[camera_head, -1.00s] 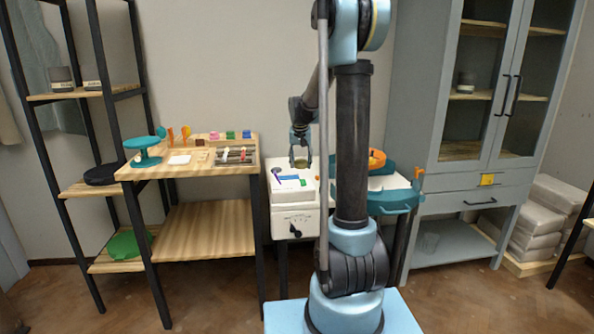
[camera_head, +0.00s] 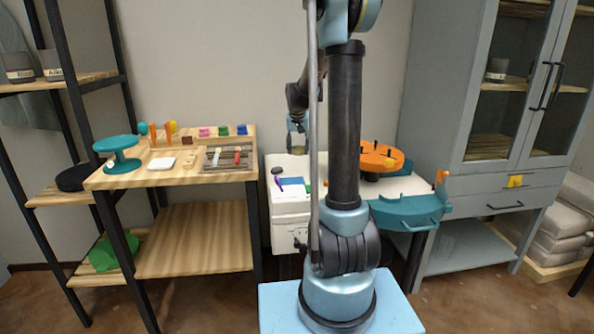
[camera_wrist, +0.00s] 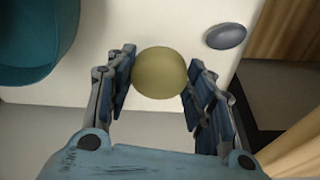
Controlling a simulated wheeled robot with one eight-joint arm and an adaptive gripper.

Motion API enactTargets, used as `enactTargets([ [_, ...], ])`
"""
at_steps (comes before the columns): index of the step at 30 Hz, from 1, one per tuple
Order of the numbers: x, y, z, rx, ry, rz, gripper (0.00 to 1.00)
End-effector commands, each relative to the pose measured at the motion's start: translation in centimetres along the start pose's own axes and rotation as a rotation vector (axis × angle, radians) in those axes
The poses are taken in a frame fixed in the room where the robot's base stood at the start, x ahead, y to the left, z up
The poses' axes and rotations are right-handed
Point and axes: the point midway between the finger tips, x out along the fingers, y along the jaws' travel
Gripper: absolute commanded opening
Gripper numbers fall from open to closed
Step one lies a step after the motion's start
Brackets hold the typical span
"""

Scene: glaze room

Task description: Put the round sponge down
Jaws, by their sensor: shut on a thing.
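The round sponge (camera_wrist: 161,73) is a yellow-olive ball between the two fingers of my gripper (camera_wrist: 160,80) in the wrist view. The fingers touch it on both sides, and a white surface (camera_wrist: 140,20) lies beyond it. In the head view my gripper (camera_head: 297,126) is small, partly behind my arm, above the left end of the white wheel unit (camera_head: 290,206).
A dark oval piece (camera_wrist: 226,36) lies on the white surface, with blue and purple pieces (camera_head: 291,185) nearby. A teal basin (camera_head: 410,212) and orange disc (camera_head: 381,157) are at right. The wooden table (camera_head: 215,177) at left holds tools and a teal stand (camera_head: 118,155).

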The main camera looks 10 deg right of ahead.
Motion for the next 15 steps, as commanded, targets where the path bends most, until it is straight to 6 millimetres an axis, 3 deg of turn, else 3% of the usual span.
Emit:
enactTargets([
  [6, 3.3, 0.0, 0.9, 0.0, 0.0, 0.0, 0.29],
  [15, 5.9, -0.1, 1.6, -0.002, 0.0, 0.0, 0.29],
])
